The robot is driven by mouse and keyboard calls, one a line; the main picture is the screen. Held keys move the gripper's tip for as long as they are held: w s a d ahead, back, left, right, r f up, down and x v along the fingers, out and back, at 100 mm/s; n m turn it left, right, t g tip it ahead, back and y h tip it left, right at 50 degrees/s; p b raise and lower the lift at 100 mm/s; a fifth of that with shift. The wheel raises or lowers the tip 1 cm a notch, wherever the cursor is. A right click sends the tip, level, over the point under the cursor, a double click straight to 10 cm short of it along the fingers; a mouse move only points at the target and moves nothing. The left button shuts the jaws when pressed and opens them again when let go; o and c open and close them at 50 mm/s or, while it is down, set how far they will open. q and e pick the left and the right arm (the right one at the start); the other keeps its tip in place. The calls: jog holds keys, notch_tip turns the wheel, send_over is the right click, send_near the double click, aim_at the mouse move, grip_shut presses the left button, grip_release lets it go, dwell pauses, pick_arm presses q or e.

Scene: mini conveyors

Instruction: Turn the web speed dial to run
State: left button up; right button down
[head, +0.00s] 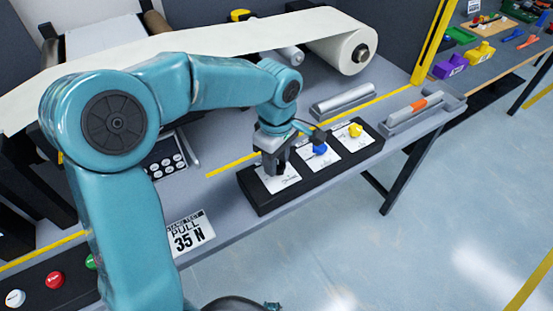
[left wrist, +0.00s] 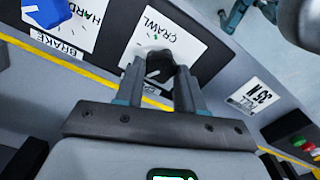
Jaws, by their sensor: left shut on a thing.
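A black panel (head: 253,201) on the bench carries three white plates, two with a blue dial (head: 320,149) and a yellow dial (head: 355,130). My left gripper (head: 274,168) points down over the leftmost plate (head: 284,184), and its fingers hide most of the dial there. In the left wrist view, this plate (left wrist: 178,42) reads CRAWL. My left gripper (left wrist: 160,62) is shut on the dark dial (left wrist: 158,69) at this plate. Its pointer direction is hard to read. The blue dial also shows in the left wrist view (left wrist: 45,12), on a plate marked HARD and BRAKE. My right gripper is not in view.
A white web runs to a roll (head: 343,42) behind the panel. A sign (head: 188,237) reads PULL 35 N. Red (head: 55,279) and white (head: 15,298) buttons stand at the lower left. A grey tray (head: 425,112) lies right of the panel. Open floor lies in front.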

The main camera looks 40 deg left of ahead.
pick_arm(q)
jog(key=shift+w+r+n, duration=0.1)
jog(key=shift+r+n, duration=0.05)
jog(key=shift+n, duration=0.15)
jog(key=o, duration=1)
jog(key=shift+o, duration=0.2)
notch_tip(320, 180, up, 16)
jog(key=p, duration=0.2)
jog(key=shift+r+p, duration=0.15)
jog(key=shift+p, duration=0.25)
jog(key=shift+s, duration=0.2)
